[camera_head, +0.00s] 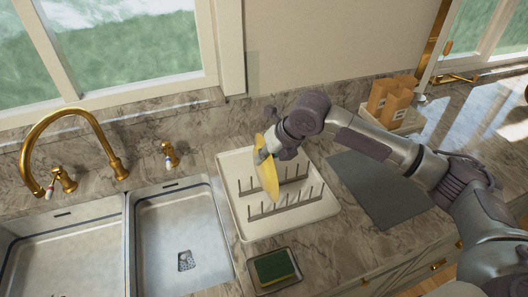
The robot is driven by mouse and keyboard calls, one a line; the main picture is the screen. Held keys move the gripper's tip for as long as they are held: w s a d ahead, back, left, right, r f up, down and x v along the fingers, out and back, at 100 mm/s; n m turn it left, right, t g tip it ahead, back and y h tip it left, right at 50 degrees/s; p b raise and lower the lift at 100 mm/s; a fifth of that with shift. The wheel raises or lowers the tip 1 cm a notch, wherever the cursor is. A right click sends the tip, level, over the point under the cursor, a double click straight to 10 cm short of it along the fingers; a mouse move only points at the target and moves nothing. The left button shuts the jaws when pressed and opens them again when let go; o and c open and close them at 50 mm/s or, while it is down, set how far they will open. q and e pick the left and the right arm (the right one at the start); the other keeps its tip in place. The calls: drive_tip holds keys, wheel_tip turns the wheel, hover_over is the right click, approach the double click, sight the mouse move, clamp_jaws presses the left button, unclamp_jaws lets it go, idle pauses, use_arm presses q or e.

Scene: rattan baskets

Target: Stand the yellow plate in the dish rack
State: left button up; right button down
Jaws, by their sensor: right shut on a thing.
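The yellow plate (267,172) is upright, seen nearly edge-on, over the left part of the dish rack (290,205). The rack is a pale tray with rows of upright pegs. My right gripper (262,156) is shut on the upper part of the plate. The plate's lower edge is close to the front row of pegs. I cannot tell whether it touches the rack. My left gripper is not in view.
A double sink (180,240) with a brass faucet (75,135) is on the left. A green and yellow sponge (274,267) lies on a small tray in front of the rack. A grey mat (380,188) lies right of it. Brown paper bags (390,102) stand behind the mat.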

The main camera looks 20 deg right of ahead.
drive_tip(key=shift+f+b, duration=0.95)
drive_tip(key=shift+f, duration=1.6)
drive_tip(key=c, duration=1.2)
unclamp_jaws()
drive_tip(key=shift+f, duration=0.1)
